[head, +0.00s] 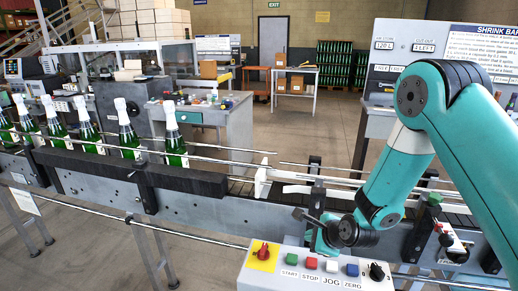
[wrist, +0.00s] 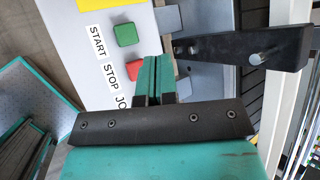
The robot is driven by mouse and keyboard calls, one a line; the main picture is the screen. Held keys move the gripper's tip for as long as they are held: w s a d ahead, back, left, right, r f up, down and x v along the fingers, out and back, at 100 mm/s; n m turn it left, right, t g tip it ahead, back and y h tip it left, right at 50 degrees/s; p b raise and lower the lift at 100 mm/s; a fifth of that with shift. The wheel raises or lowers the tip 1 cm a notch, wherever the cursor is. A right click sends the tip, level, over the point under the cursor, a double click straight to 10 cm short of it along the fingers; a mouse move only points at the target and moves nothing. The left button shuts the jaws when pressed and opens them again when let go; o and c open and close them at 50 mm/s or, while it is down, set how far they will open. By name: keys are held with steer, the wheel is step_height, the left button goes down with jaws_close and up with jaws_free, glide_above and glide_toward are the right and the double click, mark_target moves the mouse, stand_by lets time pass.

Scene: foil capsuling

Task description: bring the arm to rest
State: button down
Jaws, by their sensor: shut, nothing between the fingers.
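My gripper (head: 318,248) hangs at the end of my teal arm, just behind the control panel (head: 300,282) in the head view. In the wrist view my gripper (wrist: 154,66) shows two teal fingers pressed together with nothing between them. The fingers lie in front of the panel, near the green START button (wrist: 126,34) and the red STOP button (wrist: 108,68). I cannot tell whether the fingertips touch the panel. In the head view the arm is bent, with its elbow high at the right.
The panel also bears a red knob on a yellow plate (head: 264,252), a blue button (head: 352,270) and a black selector (head: 377,271). The conveyor (head: 215,203) with rails runs behind it. Several green bottles (head: 174,136) stand at the left. A dark bracket (wrist: 245,45) is close to the fingers.

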steer(key=s+a+r+n+g+y+b, duration=0.1)
steer(key=s+a+r+n+g, duration=0.15)
steer(key=s+r+n, duration=0.35)
steer(key=s+a+r+n+g+y+b, duration=0.1)
steer(key=s+a+r+n, duration=0.25)
steer(key=r+n, duration=0.35)
steer(key=s+d+r+n+g, duration=0.1)
steer(key=s+r+n, duration=0.2)
steer(key=s+n, duration=0.2)
steer(key=s+r+n+g+h, duration=0.1)
steer(key=s+r+n+g, duration=0.1)
steer(key=s, duration=0.6)
steer(key=s+d+r+n+g+b, duration=0.1)
steer(key=s+r+n, duration=0.3)
steer(key=s+n, duration=0.3)
steer(key=shift+s+d+r+n+h, duration=0.2)
steer(key=shift+d+r+n+h, duration=0.1)
steer(key=shift+d+h, duration=0.1)
